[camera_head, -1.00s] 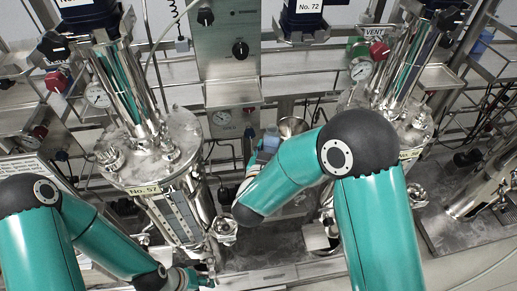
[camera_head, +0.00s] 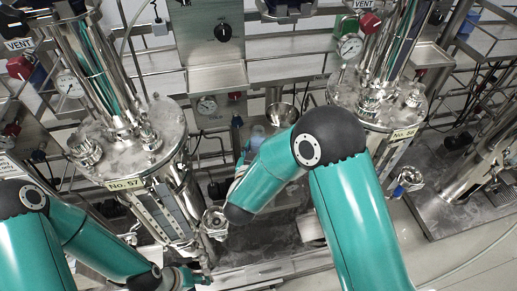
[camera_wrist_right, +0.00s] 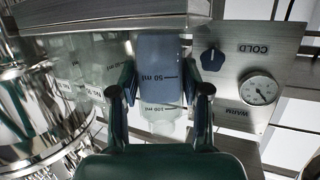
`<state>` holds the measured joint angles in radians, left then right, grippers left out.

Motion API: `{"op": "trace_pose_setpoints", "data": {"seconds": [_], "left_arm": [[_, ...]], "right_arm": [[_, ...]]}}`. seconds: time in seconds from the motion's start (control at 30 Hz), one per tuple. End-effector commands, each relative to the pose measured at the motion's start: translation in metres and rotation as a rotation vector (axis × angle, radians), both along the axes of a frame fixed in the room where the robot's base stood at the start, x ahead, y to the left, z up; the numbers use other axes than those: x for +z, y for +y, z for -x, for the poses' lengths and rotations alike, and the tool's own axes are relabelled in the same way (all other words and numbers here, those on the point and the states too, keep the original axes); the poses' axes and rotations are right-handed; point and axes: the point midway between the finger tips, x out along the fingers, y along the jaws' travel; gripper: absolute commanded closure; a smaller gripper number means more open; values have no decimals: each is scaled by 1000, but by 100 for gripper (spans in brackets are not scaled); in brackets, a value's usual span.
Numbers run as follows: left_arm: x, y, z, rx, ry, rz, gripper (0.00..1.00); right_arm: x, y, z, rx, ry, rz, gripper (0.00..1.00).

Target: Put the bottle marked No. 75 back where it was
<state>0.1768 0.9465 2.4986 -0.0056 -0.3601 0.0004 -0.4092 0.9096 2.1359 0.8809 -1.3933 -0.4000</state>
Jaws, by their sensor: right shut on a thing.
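My right gripper (camera_wrist_right: 160,100) is shut on a clear bottle (camera_wrist_right: 162,60) with bluish contents and 50 ml and 100 ml marks. The bottle's number is not readable. The wrist picture is upside down, so the bottle's neck points down in it. In the head view the bottle's top (camera_head: 257,133) shows beyond my right forearm, which hides most of the bottle and the right gripper. My left gripper (camera_head: 195,277) is low beside the No. 57 vessel (camera_head: 125,145); its fingers are too small to judge.
Other clear labelled bottles (camera_wrist_right: 88,65) stand beside the held one in the wrist view. A steel ledge (camera_wrist_right: 110,17) lies close by its base. A panel with a COLD/WARM knob (camera_wrist_right: 212,60) and gauge is near. A steel funnel (camera_head: 280,114) and the No. 58 vessel (camera_head: 378,108) flank the arm.

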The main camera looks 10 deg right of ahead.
Motion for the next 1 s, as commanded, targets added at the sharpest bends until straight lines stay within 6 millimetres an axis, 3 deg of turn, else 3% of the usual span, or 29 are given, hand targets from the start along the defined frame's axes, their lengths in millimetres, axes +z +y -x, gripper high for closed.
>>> {"op": "trace_pose_setpoints", "data": {"seconds": [0.13, 0.17, 0.2, 0.63, 0.77, 1.0], "left_arm": [[-4, 0, 0, 0, 0, 0, 60], [-3, 0, 0, 0, 0, 0, 60], [-2, 0, 0, 0, 0, 0, 60], [0, 0, 0, 0, 0, 0, 60], [-2, 0, 0, 0, 0, 0, 60], [-5, 0, 0, 0, 0, 0, 60]], "right_arm": [[-4, -1, 0, -1, -1, 0, 89], [-2, -1, 0, -2, 0, 0, 48], [-2, -1, 0, -2, 0, 0, 43], [1, 1, 3, 0, 0, 0, 43], [6, 8, 17, 2, -1, 1, 43], [18, 26, 61, 4, -1, 2, 43]]}}
